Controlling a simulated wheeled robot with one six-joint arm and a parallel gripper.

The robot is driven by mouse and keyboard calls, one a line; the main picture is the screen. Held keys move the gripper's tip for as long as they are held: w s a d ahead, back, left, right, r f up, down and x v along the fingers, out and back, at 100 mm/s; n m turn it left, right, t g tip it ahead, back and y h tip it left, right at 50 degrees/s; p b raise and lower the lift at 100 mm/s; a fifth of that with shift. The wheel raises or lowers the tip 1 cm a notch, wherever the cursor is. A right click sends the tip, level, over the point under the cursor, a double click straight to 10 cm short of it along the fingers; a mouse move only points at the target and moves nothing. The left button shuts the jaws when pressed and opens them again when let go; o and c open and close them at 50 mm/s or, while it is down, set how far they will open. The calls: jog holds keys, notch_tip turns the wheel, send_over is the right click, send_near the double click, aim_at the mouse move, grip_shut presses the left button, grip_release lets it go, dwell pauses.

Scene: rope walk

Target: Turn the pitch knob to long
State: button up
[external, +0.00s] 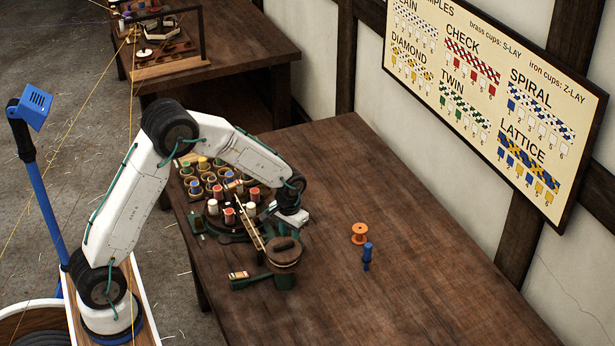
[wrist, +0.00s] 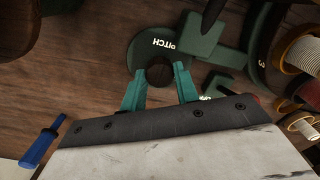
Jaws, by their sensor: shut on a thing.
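The pitch knob (wrist: 160,73) is a small dark round piece on a green disc (wrist: 143,50) lettered PITCH in the wrist view. My gripper (wrist: 160,84) has its two teal fingers on either side of the knob and is shut on it. The word at the disc's lower right is partly hidden by a finger, and I cannot read the knob's setting. In the external view my gripper (external: 292,216) is down at the far right side of the green rope machine (external: 282,280). The knob cannot be made out there.
A rack of bobbins (external: 210,183) stands on the table behind the machine. An orange spool (external: 359,234) and a blue-handled tool (external: 367,256) lie to the right. The table's right front is clear. A samples board (external: 490,90) hangs on the wall.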

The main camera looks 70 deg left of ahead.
dwell(0.3)
jog(key=o, duration=1)
jog(key=shift+c, duration=0.2)
jog(key=shift+r, duration=0.1)
notch_tip(320, 180, up, 8)
jog(key=shift+f, duration=0.2)
jog(key=shift+d, duration=0.1)
